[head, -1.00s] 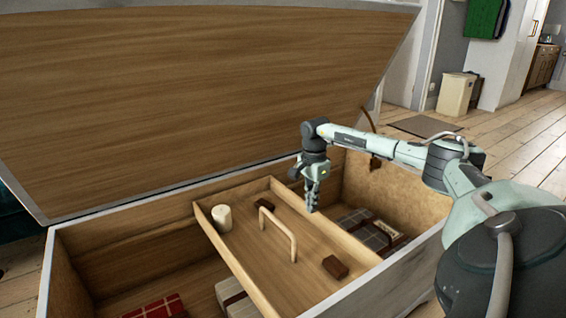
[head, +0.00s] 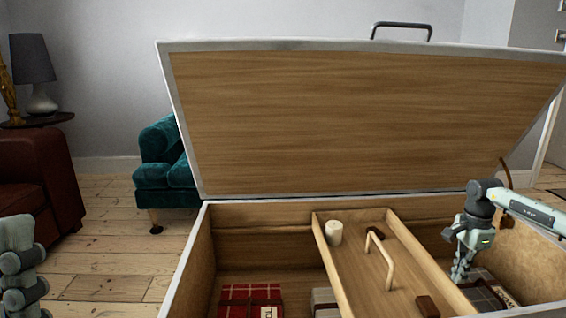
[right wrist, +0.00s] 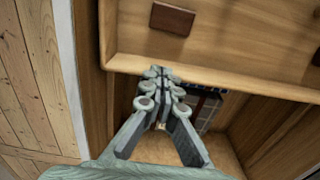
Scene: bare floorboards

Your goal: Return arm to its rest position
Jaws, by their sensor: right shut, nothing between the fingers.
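My right gripper (head: 460,274) is shut and empty. It hangs fingers down over the right part of the open chest (head: 190,268), just beside the right edge of the wooden tray (head: 345,268). In the right wrist view its closed fingers (right wrist: 160,74) point at the tray's edge (right wrist: 200,75), with a dark brown block (right wrist: 172,18) beyond. Whether the fingers touch the tray, I cannot tell. Links of my left arm show at the lower left of the head view, but its gripper is not seen.
The raised lid (head: 360,125) stands behind the chest. The tray holds a white cylinder (head: 334,232), a handle (head: 382,258) and a brown block (head: 427,306). A red plaid bundle (head: 250,298) and grey plaid bundle (head: 482,292) lie inside. A teal sofa (head: 165,172) stands behind left.

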